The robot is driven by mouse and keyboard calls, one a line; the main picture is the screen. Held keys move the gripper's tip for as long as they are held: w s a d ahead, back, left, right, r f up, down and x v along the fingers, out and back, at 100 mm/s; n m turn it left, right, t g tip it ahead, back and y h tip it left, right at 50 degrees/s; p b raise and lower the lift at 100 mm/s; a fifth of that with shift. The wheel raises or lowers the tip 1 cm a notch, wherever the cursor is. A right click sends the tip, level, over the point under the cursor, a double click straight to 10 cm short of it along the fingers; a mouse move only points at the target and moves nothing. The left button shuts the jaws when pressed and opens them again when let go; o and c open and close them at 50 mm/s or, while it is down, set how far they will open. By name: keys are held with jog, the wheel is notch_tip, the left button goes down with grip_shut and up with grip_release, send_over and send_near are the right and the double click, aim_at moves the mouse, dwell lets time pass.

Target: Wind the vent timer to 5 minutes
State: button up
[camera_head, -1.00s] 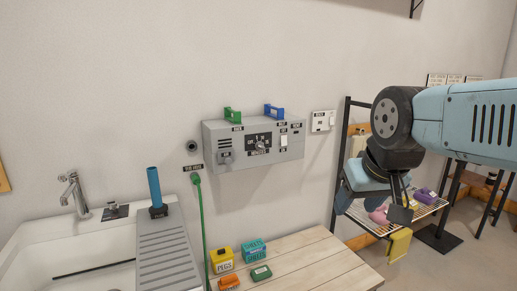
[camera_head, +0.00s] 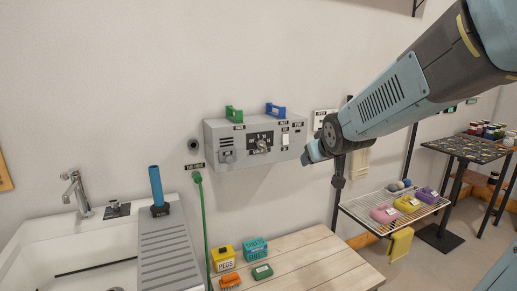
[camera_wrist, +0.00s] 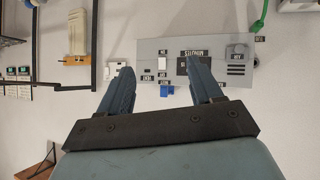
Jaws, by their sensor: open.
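A grey control box (camera_head: 225,165) is fixed to the wall; it also shows upside down in the wrist view (camera_wrist: 150,48). On its front is a dark plate (camera_head: 251,138) with a small metal lever or knob (camera_head: 261,145), which I take for the vent timer. The knob's setting is too small to read. My gripper (camera_head: 308,156) is open and empty, to the right of the box; its fingers (camera_wrist: 165,72) point toward the box in the wrist view.
The box also has a white switch (camera_head: 285,139) and a left-hand knob (camera_head: 228,157). Green (camera_head: 233,114) and blue (camera_head: 276,109) holders stand on top. A wall switch (camera_head: 322,118) is behind my arm. A wire rack (camera_head: 385,222) stands right; a wooden bench (camera_head: 320,255) lies below.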

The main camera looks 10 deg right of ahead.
jog(key=w+a+f+n+t+y, duration=0.2)
jog(key=w+a+f+t, duration=0.1)
jog(key=w, duration=0.9)
jog(key=n+t+y, duration=0.2)
jog(key=t+y, duration=0.1)
jog(key=y, duration=0.1)
send_near(263, 147)
jog(key=x, duration=0.9)
jog(key=shift+w+r, duration=0.1)
jog(key=shift+w, duration=0.1)
jog(key=c, duration=1.1)
